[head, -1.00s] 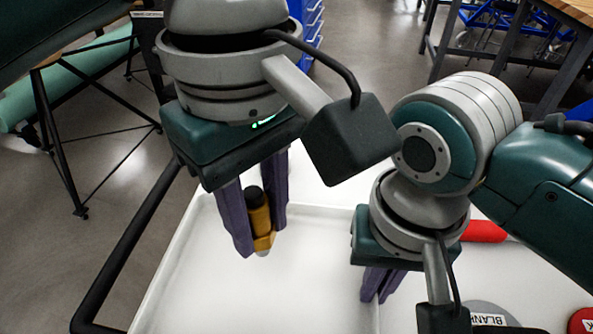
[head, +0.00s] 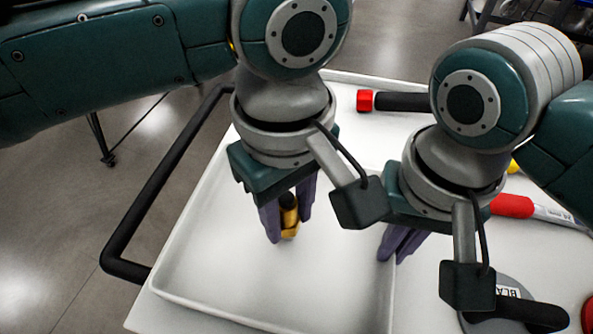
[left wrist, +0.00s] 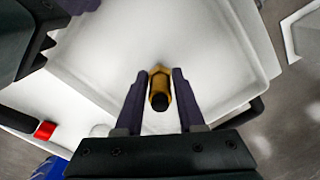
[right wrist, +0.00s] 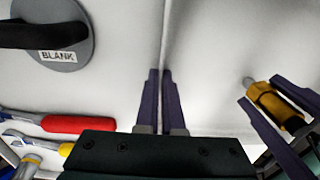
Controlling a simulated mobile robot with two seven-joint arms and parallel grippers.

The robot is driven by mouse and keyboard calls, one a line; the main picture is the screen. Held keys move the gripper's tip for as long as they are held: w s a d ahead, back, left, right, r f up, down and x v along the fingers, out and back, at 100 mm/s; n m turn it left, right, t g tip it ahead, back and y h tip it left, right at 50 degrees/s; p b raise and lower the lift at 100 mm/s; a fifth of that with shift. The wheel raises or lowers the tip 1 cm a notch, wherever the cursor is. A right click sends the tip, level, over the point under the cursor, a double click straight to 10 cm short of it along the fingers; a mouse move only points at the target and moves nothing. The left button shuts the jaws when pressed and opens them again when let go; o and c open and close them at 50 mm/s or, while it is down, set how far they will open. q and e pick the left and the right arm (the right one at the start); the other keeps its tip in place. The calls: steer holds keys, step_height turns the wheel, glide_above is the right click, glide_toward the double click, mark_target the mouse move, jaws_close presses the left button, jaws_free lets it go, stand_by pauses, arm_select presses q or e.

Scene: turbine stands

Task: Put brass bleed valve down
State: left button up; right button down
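The brass bleed valve (head: 289,217) is gold with a black cap. It is upright between the fingertips of my left gripper (head: 288,230), cap toward the palm. The left wrist view shows the valve (left wrist: 159,88) between both fingers, which are shut on it. The right wrist view also shows the valve (right wrist: 272,103) there, its pale tip pointing away from the palm. It is over the white tray (head: 200,270); I cannot tell whether its tip touches the floor. My right gripper (right wrist: 160,72) is shut and empty, fingers together, above the tray's right wall.
Right of the tray lie a grey disc labelled BLANK with a black handle (right wrist: 45,35), a red-handled tool (head: 512,205) and a black tool with a red end (head: 400,102). A black cart handle (head: 150,215) runs along the left. The tray's front floor is clear.

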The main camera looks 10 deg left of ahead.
arm_select(q)
steer(key=o, duration=0.3)
